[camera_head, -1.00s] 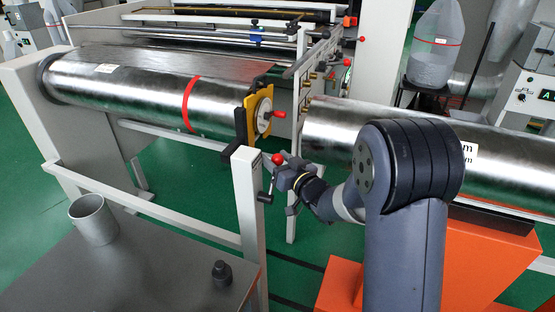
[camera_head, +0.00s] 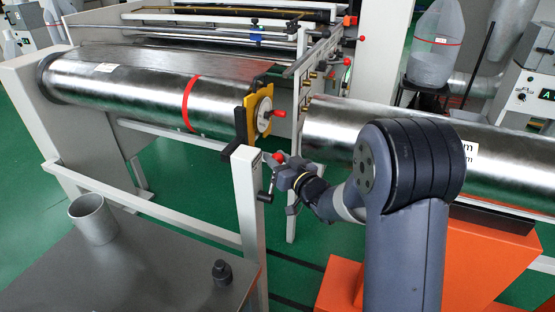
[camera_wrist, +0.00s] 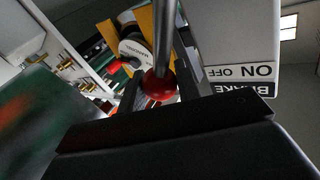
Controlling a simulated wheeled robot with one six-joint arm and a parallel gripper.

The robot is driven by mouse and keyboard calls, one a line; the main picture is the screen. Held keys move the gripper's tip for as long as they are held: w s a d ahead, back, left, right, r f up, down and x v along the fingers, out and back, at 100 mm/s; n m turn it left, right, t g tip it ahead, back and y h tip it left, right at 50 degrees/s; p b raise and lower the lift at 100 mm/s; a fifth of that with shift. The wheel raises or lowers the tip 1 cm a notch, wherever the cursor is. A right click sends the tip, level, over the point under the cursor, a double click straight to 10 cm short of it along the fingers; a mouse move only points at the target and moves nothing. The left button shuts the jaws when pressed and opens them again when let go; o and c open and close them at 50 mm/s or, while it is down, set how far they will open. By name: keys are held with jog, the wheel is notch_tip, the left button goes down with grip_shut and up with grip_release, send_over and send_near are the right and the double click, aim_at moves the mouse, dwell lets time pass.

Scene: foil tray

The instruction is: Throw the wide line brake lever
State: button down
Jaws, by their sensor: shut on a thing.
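The brake lever's red ball knob (camera_head: 279,158) is beside the top of the white post (camera_head: 247,200), in front of the roll. In the wrist view the red knob (camera_wrist: 158,86) sits between my fingers, with the grey lever rod (camera_wrist: 166,40) running up from it. My gripper (camera_head: 272,162) is shut on the knob. In the wrist view the post's label (camera_wrist: 240,76) reads BRAKE, ON and OFF upside down.
A foil roll (camera_head: 140,88) with a red band and yellow end chuck (camera_head: 260,105) lies behind. Another roll (camera_head: 335,125) is at right. A grey table (camera_head: 150,270) with a cup (camera_head: 93,220) and a dark knob-like piece (camera_head: 222,271) is at front left. An orange body (camera_head: 480,265) stands right.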

jog(key=shift+f+b, duration=0.1)
jog(key=shift+b, duration=0.25)
jog(key=shift+s+a+n+b, duration=0.15)
jog(key=shift+s+n+b, duration=0.25)
jog(key=shift+b, duration=0.55)
jog(key=shift+s+r+n+t+b, duration=0.2)
jog(key=shift+r+n+t+b, duration=0.1)
jog(key=shift+r+b, duration=0.2)
jog(key=c, duration=1.1)
grip_release()
jog(key=shift+y, duration=0.4)
jog(key=shift+o, duration=0.2)
jog(key=shift+f, duration=0.15)
